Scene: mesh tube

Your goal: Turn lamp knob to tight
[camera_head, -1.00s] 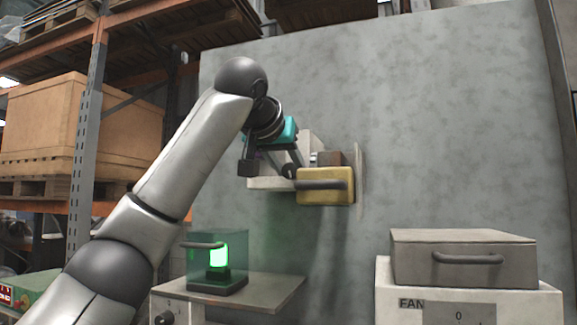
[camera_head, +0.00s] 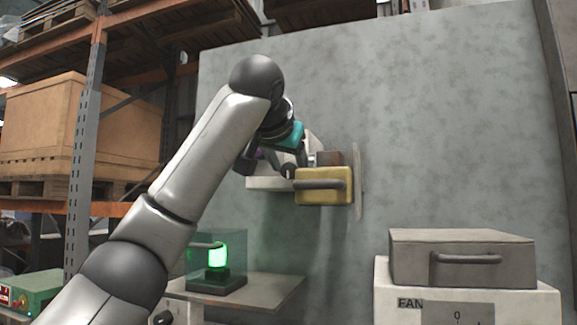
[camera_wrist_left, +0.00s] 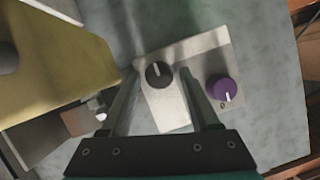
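In the left wrist view, a black knob (camera_wrist_left: 159,75) with a white pointer line sits on a pale panel (camera_wrist_left: 172,112). A purple knob (camera_wrist_left: 222,89), also with a white line, sits to its right on the same panel. My left gripper (camera_wrist_left: 158,72) is open, with one finger on each side of the black knob; I cannot tell whether they touch it. In the head view my left gripper (camera_head: 287,165) is at the wall panel (camera_head: 262,183), partly hidden by its own arm. A green lamp (camera_head: 218,256) glows in a clear box on the shelf. Neither knob is labelled lamp. My right gripper is out of view.
A yellow box with a dark handle (camera_head: 325,187) sticks out right beside the panel. A shelf (camera_head: 262,288) lies below. A grey lidded box (camera_head: 462,262) stands on the FAN cabinet (camera_head: 400,290) at right. The wall between is bare.

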